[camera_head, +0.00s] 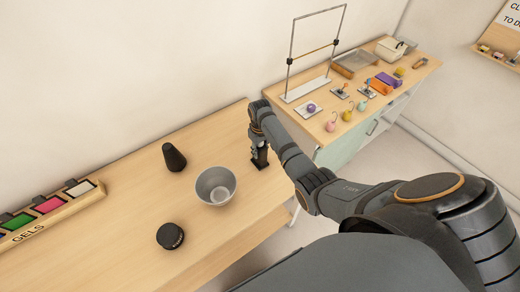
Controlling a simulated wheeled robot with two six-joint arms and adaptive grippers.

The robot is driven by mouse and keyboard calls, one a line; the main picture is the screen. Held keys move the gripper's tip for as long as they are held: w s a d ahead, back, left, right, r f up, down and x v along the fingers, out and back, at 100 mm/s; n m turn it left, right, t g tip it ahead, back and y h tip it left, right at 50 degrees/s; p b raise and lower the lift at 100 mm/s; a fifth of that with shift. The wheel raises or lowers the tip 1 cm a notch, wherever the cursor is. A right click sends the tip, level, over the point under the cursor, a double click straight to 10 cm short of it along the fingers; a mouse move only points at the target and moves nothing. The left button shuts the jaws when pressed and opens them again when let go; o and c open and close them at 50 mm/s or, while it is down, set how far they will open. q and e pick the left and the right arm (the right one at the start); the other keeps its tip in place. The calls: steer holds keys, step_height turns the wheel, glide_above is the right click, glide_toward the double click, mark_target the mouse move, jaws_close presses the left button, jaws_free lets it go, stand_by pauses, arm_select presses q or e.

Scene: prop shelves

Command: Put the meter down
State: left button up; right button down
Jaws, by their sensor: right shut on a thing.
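My right arm comes in from the lower right and its gripper (259,152) points down at the right part of the wooden table, to the right of the metal bowl. It is shut on a small dark object, the meter (260,162), which is low at the tabletop. The gripper hides part of the meter, and I cannot tell whether its underside touches the wood. My left gripper is not in view.
A second table (330,130) with a frame and several small props stands behind right.

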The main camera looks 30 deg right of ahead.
steer(key=shift+w, duration=0.1)
steer(key=c, duration=1.4)
jaws_free()
steer(key=shift+f, duration=0.15)
steer(key=o, duration=0.5)
steer(key=shift+c, duration=0.2)
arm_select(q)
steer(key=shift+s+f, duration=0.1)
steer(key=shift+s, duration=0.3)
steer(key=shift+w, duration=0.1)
arm_select(e)
steer(key=shift+r, duration=0.25)
arm_select(q)
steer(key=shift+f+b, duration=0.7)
steer(key=shift+b, duration=0.05)
arm_select(e)
step_height(320, 180, up, 12)
steer(key=shift+f, duration=0.1)
